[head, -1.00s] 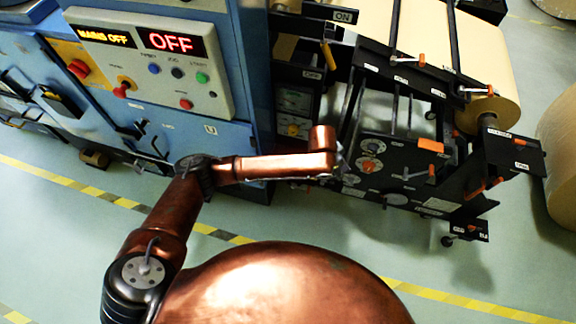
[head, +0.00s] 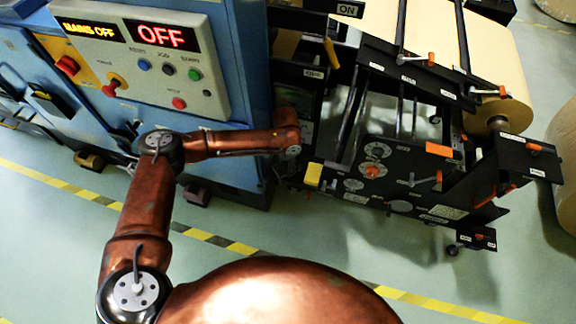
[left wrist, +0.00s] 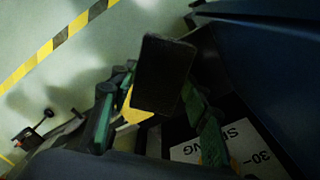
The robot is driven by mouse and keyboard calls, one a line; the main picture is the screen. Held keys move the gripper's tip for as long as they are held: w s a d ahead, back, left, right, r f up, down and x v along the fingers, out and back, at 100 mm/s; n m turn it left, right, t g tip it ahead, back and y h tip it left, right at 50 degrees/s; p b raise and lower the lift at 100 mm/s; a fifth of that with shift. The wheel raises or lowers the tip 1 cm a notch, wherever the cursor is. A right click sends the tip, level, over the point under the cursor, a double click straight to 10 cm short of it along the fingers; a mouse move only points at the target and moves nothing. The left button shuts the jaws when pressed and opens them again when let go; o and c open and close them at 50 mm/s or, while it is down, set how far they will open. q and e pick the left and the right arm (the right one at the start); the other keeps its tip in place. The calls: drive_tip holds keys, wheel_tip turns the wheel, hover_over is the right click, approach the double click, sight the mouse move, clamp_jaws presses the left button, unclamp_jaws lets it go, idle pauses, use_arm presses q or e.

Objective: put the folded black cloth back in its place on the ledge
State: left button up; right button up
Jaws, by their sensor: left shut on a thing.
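The folded black cloth (left wrist: 163,70) is a dark, flat, rounded block in the left wrist view. My left gripper (left wrist: 158,82) is shut on it, with a green-lined finger on each side. In the head view my left arm reaches to the gap between the blue cabinet and the black roll machine, and its wrist hides most of the gripper and the cloth. I cannot make out the ledge for certain. My right gripper is in neither view.
The blue cabinet (head: 228,143) with its control panel stands left of the wrist. The black roll machine (head: 400,165) with levers and a kraft roll (head: 490,75) is at right. A yellow piece (head: 313,175) shows beside the wrist. A white label (left wrist: 230,150) lies below the gripper.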

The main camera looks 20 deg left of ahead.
sight(287, 164)
use_arm(q)
drive_tip(key=w+f, duration=0.1)
drive_tip(key=f+b, duration=0.1)
drive_tip(key=w+f, duration=0.1)
drive_tip(key=f, duration=0.1)
drive_tip(key=shift+w+a+f+b, duration=0.1)
drive_tip(key=shift+w+a+b, duration=0.2)
drive_tip(key=shift+w, duration=0.05)
drive_tip(key=shift+w+a+f, duration=0.1)
drive_tip(key=shift+w+f, duration=0.4)
drive_tip(key=shift+w, duration=0.1)
drive_tip(key=shift+w+a+f+b, duration=0.1)
drive_tip(key=shift+w+f+b, duration=0.1)
drive_tip(key=shift+b, duration=0.25)
drive_tip(key=f+b, duration=0.1)
drive_tip(key=f, duration=0.2)
drive_tip(key=shift+w+f, duration=0.2)
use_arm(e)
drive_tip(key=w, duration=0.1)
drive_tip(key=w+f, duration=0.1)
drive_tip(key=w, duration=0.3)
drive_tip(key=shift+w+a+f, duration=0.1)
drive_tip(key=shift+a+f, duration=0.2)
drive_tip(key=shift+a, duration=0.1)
use_arm(q)
drive_tip(key=o, duration=1)
